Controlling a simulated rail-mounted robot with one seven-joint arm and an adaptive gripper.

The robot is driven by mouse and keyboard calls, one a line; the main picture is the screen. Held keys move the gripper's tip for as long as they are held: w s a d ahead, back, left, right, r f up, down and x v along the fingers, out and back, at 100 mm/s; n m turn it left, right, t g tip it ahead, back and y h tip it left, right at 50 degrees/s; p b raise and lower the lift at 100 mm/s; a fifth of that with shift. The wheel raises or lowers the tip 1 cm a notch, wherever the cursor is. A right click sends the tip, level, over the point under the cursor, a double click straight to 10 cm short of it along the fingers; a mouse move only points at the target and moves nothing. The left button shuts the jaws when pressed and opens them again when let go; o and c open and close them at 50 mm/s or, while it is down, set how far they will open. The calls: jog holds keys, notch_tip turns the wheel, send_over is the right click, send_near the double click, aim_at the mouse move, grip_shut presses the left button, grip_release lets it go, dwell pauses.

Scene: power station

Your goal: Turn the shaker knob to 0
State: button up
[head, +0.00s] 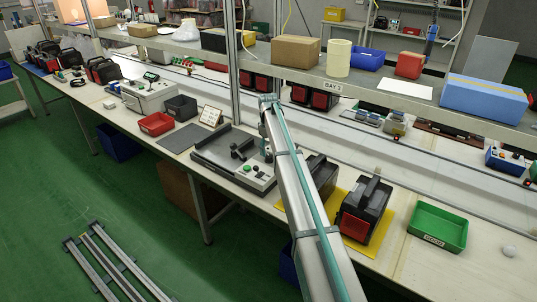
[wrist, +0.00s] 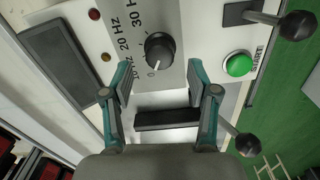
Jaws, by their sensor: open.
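The shaker (head: 255,178) is a grey-and-black machine on the bench, with a pale control panel. In the wrist view its black round knob (wrist: 159,47) stands beside printed labels including "20 Hz" and "30 Hz". The knob's white pointer line points toward the bottom of the picture, slightly left. My gripper (wrist: 158,80) is open and empty. Its teal-and-dark fingers are on either side below the knob in the picture, apart from it. A black bar shows between the fingers.
A green button (wrist: 238,65) and a black ball-ended lever (wrist: 297,25) are right of the knob; another ball (wrist: 248,145) is lower right. Red (wrist: 95,14) and amber (wrist: 106,57) lamps are left. A black-and-red device (head: 362,211) and green bin (head: 438,227) stand on the bench.

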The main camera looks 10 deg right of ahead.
aim_at(268, 156)
notch_tip(268, 156, up, 9)
dwell(0.3)
jog(key=shift+f, duration=0.1)
